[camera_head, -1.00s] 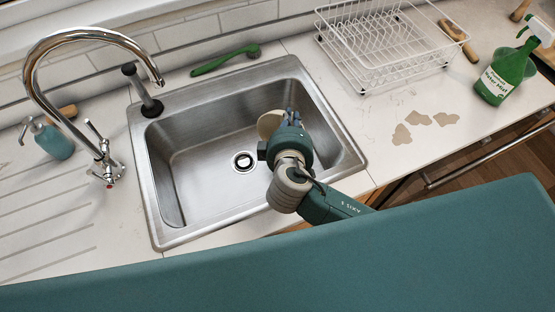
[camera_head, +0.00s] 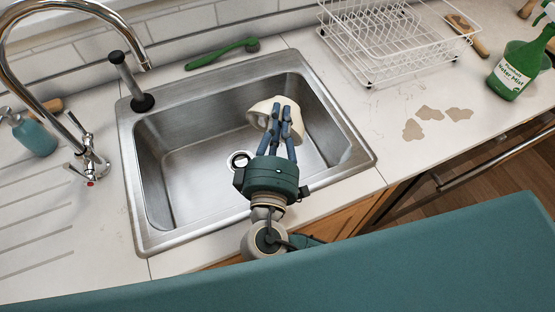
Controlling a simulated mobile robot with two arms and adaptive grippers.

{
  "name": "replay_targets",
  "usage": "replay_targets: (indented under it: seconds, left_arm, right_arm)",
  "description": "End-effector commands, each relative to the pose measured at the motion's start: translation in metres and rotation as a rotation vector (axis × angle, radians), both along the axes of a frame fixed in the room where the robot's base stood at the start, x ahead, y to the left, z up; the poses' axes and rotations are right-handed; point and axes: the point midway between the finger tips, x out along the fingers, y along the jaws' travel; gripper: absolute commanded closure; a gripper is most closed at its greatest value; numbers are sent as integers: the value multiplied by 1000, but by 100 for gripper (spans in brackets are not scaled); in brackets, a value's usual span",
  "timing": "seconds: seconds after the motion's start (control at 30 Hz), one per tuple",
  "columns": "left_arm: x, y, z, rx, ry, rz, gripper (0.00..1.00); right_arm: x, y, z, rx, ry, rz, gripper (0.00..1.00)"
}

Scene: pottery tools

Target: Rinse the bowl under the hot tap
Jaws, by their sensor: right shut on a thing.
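A cream bowl (camera_head: 297,115) is tilted on its side over the right half of the steel sink (camera_head: 190,165). My right gripper (camera_head: 281,122) is shut on the bowl, with its blue fingers over the bowl's side. The chrome tap (camera_head: 75,8) arches at the left, with its spout end (camera_head: 143,64) above the sink's back left corner. The tap's handles (camera_head: 88,160) are on its base left of the sink; a red mark shows there. The bowl is apart from the spout, to its right. No water shows from the spout. My left gripper is not in view.
A black plunger-like tool (camera_head: 130,82) stands at the sink's back left corner. A green brush (camera_head: 222,53) lies behind the sink. A white dish rack (camera_head: 395,40), green spray bottle (camera_head: 520,65) and soap dispenser (camera_head: 30,134) stand on the counter. Beige stains (camera_head: 430,114) mark it at right.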

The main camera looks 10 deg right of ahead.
Motion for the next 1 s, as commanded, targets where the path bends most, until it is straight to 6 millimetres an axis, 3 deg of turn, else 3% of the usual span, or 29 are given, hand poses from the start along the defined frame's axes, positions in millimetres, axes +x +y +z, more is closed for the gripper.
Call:
replay_targets:
  seconds: [0.03, 0.2, 0.67, 1.0]
  left_arm:
    - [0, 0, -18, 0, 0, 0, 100]
    - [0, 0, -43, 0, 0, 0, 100]
    - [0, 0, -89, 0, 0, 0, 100]
    - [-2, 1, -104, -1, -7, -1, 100]
  right_arm:
    - [-3, 3, -9, -20, -25, 0, 100]
    - [-15, 12, -2, -91, -110, -3, 100]
    - [-43, 37, 39, -290, -340, -4, 100]
    - [-60, 50, 83, -420, -493, -7, 100]
